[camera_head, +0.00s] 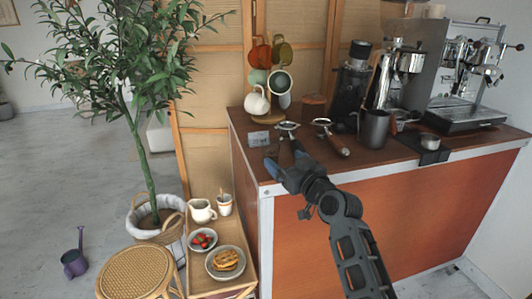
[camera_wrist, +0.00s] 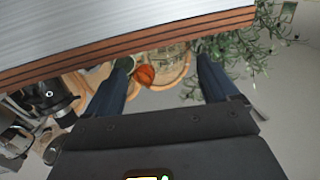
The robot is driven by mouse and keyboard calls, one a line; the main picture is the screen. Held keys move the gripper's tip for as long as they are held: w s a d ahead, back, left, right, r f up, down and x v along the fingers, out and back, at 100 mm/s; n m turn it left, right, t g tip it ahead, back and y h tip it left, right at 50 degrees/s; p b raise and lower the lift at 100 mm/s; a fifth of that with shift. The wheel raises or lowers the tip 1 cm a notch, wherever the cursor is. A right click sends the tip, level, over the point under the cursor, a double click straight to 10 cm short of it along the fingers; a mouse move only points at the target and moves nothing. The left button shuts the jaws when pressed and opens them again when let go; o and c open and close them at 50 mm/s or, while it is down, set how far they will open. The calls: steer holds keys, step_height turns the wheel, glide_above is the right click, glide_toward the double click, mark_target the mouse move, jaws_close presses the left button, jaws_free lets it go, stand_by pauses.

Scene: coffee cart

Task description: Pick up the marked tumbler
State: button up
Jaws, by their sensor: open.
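I cannot make out a mark on any vessel, so I cannot tell which one is the marked tumbler. A small pale cup (camera_head: 225,206) with something sticking up from it stands on the low wooden table, beside a white pitcher (camera_head: 202,211). A dark grey metal mug (camera_head: 374,130) stands on the counter. My gripper (camera_head: 284,160) is open and empty near the counter's front left corner, apart from these vessels. Its two blue fingers are spread in the wrist view (camera_wrist: 164,62), with an orange mug (camera_wrist: 145,75) in the background between them.
The counter (camera_head: 400,172) holds portafilters, a grinder (camera_head: 352,88) and an espresso machine (camera_head: 470,75). A mug tree with hanging mugs (camera_head: 281,82) stands at its back left. The low table also holds plates of food (camera_head: 226,275). A potted plant (camera_head: 150,140) and wicker stool (camera_head: 135,268) stand left.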

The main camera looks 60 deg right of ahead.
mark_target(275, 152)
steer(key=x, duration=0.2)
steer(key=shift+w+d+r+p, duration=0.2)
steer(key=shift+d+p, duration=0.05)
steer(key=shift+p, duration=0.05)
steer(key=x, duration=0.1)
steer(key=p+x, duration=0.1)
steer(key=x, duration=0.2)
steer(key=shift+w+a+r, duration=0.2)
steer(key=shift+w+r, duration=0.05)
steer(key=shift+w+d+f+p, duration=0.1)
steer(key=shift+w+d+p, duration=0.25)
steer(key=shift+w, duration=0.15)
steer(key=shift+c, duration=0.3)
steer(key=c, duration=1)
